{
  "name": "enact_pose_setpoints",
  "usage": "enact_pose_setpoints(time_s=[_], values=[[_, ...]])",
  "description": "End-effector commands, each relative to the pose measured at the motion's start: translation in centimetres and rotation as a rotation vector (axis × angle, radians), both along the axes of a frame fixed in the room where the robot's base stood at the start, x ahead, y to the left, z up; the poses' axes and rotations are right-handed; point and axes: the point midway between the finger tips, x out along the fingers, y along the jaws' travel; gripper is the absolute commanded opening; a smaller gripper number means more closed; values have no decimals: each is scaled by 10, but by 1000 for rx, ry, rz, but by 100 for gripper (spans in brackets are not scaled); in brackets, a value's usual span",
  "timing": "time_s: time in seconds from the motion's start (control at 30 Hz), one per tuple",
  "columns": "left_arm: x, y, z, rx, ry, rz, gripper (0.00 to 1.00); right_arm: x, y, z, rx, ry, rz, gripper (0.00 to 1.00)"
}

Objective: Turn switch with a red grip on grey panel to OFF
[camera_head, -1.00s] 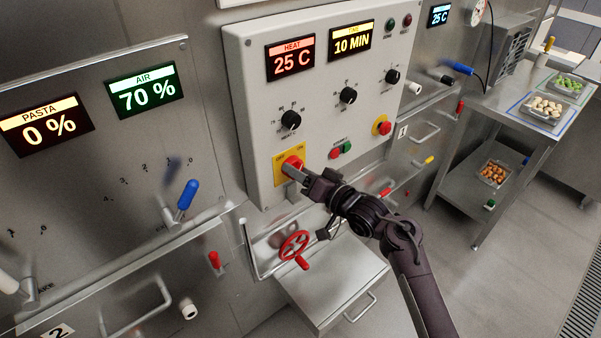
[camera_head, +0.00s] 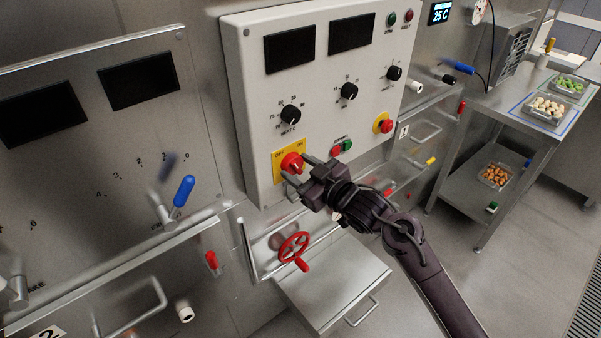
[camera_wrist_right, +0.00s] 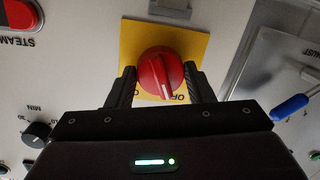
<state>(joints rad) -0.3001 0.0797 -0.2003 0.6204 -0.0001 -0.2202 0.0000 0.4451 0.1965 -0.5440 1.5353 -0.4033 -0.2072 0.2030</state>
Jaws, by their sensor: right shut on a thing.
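The switch with a red grip (camera_head: 291,161) sits on a yellow plate (camera_head: 279,174) at the lower left of the grey panel (camera_head: 255,95). In the right wrist view the red grip (camera_wrist_right: 158,72) is between my two fingers, its white mark pointing down the picture toward partly hidden lettering on the yellow plate (camera_wrist_right: 195,42). My right gripper (camera_head: 296,168) is shut on the red grip, one finger on each side. My left gripper is not in view.
The panel's two displays (camera_head: 290,48) are dark. A red-and-yellow button (camera_head: 383,124), red and green buttons (camera_head: 342,147) and black knobs (camera_head: 349,91) are nearby. A red handwheel (camera_head: 293,246) and a drawer box (camera_head: 335,280) are below.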

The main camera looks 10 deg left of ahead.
Motion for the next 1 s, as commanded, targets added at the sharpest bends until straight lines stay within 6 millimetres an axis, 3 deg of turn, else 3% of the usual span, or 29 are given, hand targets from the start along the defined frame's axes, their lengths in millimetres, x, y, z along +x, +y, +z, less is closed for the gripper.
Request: enact_pose_setpoints(time_s=[0.4,1.0], values=[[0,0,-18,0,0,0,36,0,0,-2,-194,-193,0,25],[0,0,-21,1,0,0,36,-1,1,0,-250,-250,1,25]])
